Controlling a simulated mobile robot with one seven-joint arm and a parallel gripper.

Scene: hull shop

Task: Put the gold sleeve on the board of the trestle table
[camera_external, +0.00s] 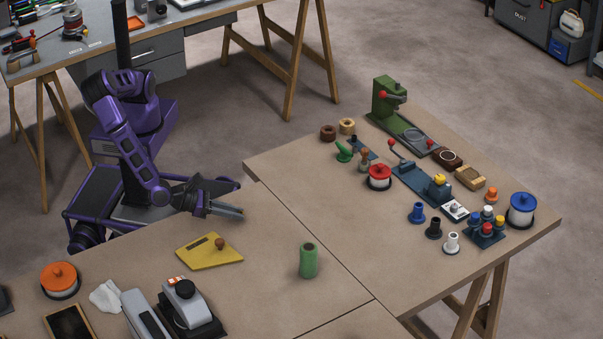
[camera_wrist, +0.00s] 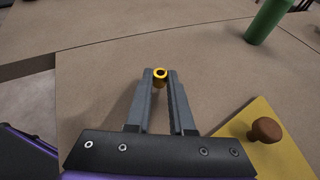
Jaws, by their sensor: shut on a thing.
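The gold sleeve (camera_wrist: 160,82) is a small gold ring-like piece with a dark bore, upright between my fingertips in the wrist view. My gripper (camera_wrist: 160,77) is shut on it. In the outside view my gripper (camera_external: 240,211) reaches over the back edge of the near brown board (camera_external: 290,220), and the sleeve cannot be made out there. How far the sleeve is above the board is unclear. A second brown board (camera_external: 330,215) on trestle legs adjoins at the right, along a seam.
A yellow plate with a brown knob (camera_external: 205,252) lies close to my gripper, and a green cylinder (camera_external: 308,261) stands farther right. Several tools and colored knobs crowd the right board's far side; its left strip is clear. A grey workbench (camera_external: 110,40) stands behind.

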